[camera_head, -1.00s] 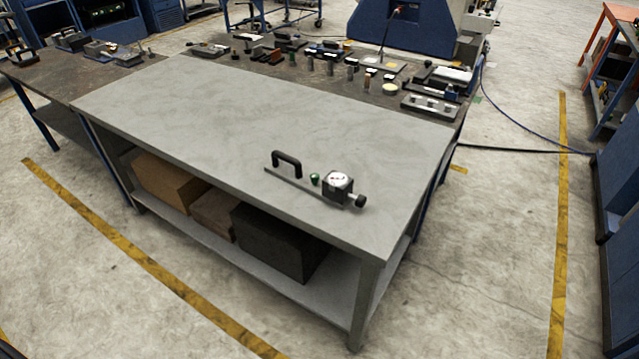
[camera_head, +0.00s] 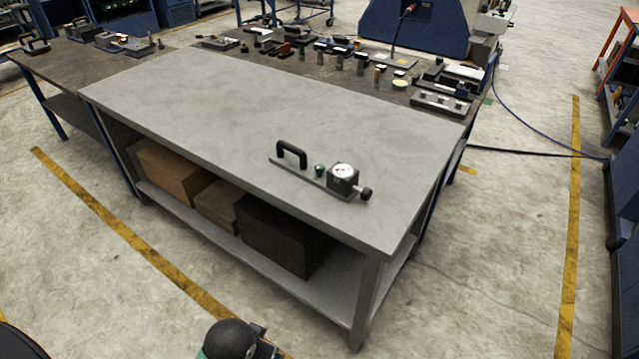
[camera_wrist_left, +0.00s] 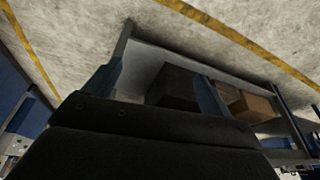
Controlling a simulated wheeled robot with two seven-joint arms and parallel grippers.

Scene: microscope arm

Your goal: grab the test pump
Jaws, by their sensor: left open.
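The test pump (camera_head: 322,182) lies on the near right part of the grey table top. It has a flat base plate, a black arched handle (camera_head: 291,154), a green knob, and a dial gauge with a white face and a black side knob. My left gripper (camera_wrist_left: 160,72) is open in the left wrist view. Nothing shows held between its two fingers. Beyond them are the table's lower shelf and boxes; the pump is not seen in that view. A dark rounded part of my arm shows at the bottom of the head view. My right gripper is not in view.
The grey table (camera_head: 220,105) is otherwise bare on top. Brown and black boxes (camera_head: 285,238) sit on its lower shelf. A dark bench behind holds several small tools and parts (camera_head: 340,60). Open floor lies in front and to the right.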

